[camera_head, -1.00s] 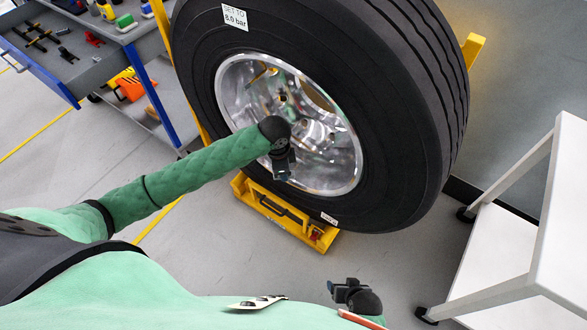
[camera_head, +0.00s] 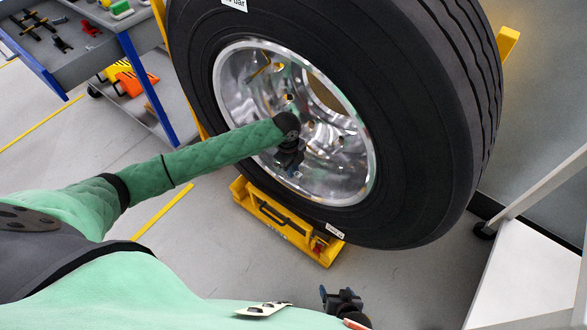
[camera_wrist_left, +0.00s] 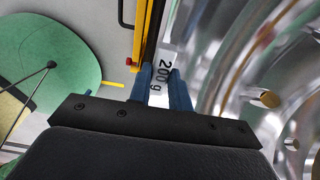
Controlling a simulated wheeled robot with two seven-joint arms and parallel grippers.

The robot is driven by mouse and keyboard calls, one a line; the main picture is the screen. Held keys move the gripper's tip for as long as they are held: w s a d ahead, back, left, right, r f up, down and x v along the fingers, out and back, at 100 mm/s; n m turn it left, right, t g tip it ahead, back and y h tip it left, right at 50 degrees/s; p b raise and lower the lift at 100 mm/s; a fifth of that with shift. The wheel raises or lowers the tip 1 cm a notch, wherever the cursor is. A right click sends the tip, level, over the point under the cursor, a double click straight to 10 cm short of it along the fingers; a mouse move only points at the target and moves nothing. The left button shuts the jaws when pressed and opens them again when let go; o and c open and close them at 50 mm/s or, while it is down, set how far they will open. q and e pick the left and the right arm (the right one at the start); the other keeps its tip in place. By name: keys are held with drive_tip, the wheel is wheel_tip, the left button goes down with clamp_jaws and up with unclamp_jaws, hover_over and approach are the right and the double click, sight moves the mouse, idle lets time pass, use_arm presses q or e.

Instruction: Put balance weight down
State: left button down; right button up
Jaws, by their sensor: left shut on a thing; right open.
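My left gripper (camera_head: 290,168) is in front of the shiny wheel rim (camera_head: 345,185), near its lower middle. In the left wrist view, the left gripper (camera_wrist_left: 161,78) is shut on a pale balance weight (camera_wrist_left: 163,85) marked "200 g". The weight lies between the two blue fingers, with the rim close on the right. I cannot tell whether the weight touches the rim. The black tyre (camera_head: 430,130) surrounds the rim. My right gripper (camera_head: 337,294) is low in the head view, below the wheel, open and apart from everything; nothing shows between its fingers.
The wheel stands on a yellow stand (camera_head: 290,228). A grey tool trolley (camera_head: 115,42) with an open drawer of tools is at upper left. A white shelf cart (camera_head: 535,270) stands at right.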

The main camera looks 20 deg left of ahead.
use_arm(q)
drive_tip(key=w+f, duration=0.2)
drive_tip(key=w, duration=0.1)
drive_tip(key=w+a+f, duration=0.1)
drive_tip(key=w, duration=0.1)
drive_tip(key=shift+a, duration=0.1)
drive_tip(key=shift+s+f+b, duration=0.1)
drive_tip(key=shift+f+b, duration=0.3)
drive_tip(key=shift+f, duration=1.6)
drive_tip(key=shift+f, duration=0.1)
drive_tip(key=c, duration=1.3)
unclamp_jaws()
wheel_tip(320, 180, up, 12)
drive_tip(key=a+p, duration=0.1)
drive_tip(key=shift+w+a, duration=0.2)
drive_tip(key=shift+w, duration=0.05)
